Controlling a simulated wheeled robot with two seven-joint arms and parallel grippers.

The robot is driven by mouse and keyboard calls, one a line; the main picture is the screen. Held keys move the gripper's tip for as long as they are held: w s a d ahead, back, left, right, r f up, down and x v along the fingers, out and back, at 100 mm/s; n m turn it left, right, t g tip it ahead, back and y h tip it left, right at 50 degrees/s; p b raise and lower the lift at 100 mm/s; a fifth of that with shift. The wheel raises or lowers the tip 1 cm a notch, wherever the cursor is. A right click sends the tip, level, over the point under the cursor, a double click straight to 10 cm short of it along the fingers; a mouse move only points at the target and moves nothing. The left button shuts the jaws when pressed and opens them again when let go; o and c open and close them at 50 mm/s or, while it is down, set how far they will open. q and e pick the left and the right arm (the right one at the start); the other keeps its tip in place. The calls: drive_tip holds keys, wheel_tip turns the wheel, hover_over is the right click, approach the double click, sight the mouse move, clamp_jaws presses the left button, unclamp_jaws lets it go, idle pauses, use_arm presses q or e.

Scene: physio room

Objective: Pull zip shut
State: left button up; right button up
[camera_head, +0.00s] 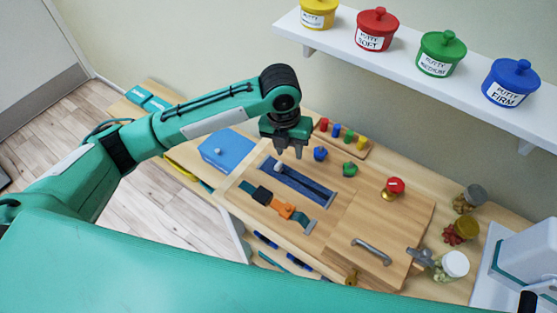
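A blue denim strip with a zip (303,186) lies on the wooden board, running from upper left to lower right. A small pale knob (277,168) shows near its upper left end; I cannot tell whether it is the zip's pull. My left gripper (288,153) points down above the upper left part of the strip. Its two fingers are apart, with nothing seen between them. It appears to be above the strip, not touching it. My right gripper is not in view.
The wooden board (338,245) also carries a black and orange buckle strap (273,201), a metal handle (371,251) and a red knob (393,188). Several jars, including a white-lidded one (452,265), stand at right. A shelf (400,72) with putty pots runs above.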

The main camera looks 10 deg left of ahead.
sight(278, 164)
use_arm(q)
drive_tip(key=w+a+r+m+y, duration=0.1)
drive_tip(key=w+a+r+m, duration=0.1)
drive_tip(key=w+a+m, duration=0.1)
wheel_tip(278, 164, down, 12)
drive_tip(key=shift+a+r+p, duration=0.1)
drive_tip(key=shift+r+p, duration=0.15)
drive_tip(key=shift+p, duration=0.9)
drive_tip(key=shift+f, duration=0.75)
drive_tip(key=shift+c, duration=0.4)
clamp_jaws()
